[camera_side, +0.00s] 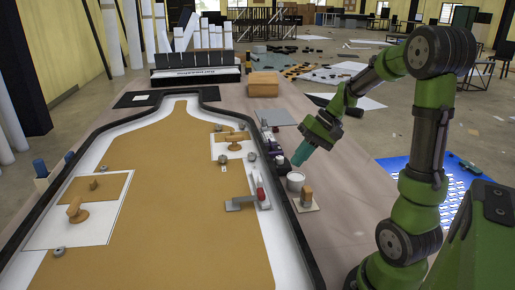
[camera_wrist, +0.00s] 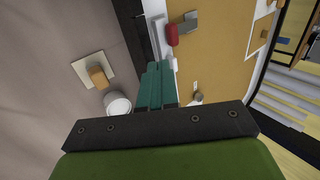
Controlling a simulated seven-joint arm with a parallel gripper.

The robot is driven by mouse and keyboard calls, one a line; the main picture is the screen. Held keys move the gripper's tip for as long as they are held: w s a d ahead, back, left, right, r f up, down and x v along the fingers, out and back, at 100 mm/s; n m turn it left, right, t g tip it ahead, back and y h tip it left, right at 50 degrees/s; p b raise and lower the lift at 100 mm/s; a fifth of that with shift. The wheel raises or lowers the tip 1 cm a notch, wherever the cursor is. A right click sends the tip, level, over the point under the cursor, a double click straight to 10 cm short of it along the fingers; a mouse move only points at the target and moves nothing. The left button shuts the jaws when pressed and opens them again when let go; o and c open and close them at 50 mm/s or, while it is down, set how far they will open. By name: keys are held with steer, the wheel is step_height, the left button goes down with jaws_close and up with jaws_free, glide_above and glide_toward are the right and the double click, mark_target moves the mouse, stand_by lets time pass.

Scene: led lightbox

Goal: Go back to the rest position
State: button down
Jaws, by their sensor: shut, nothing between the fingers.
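My gripper (camera_side: 301,153) is at the end of my green arm, with teal fingers pointing down and left. The fingers are together and hold nothing. It hangs above the right edge of the bottle-shaped lightbox (camera_side: 150,175), close to a white round cup (camera_side: 295,180). In the wrist view the teal fingers (camera_wrist: 157,82) show side by side, with the white cup (camera_wrist: 118,104) just to their left. I cannot tell the exact height of the fingers above the table.
A wooden block on a light plate (camera_side: 306,198) stands beside the cup. A red-handled clamp (camera_side: 260,190) sits on the lightbox's right rim. Wooden-knobbed panels (camera_side: 78,210) lie on the lightbox. A tan box (camera_side: 263,84) stands at the back. The table's right side (camera_side: 350,205) is clear.

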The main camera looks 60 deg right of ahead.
steer(key=s+a+r+n+t+h, duration=0.1)
steer(key=s+a+r+n, duration=0.1)
steer(key=a, duration=0.7)
steer(key=s+a+r+n+t+h, duration=0.1)
steer(key=s+a+r+n, duration=0.2)
steer(key=a, duration=0.7)
steer(key=shift+s+r+h, duration=0.4)
steer(key=shift+s+r, duration=0.2)
steer(key=shift+r, duration=0.15)
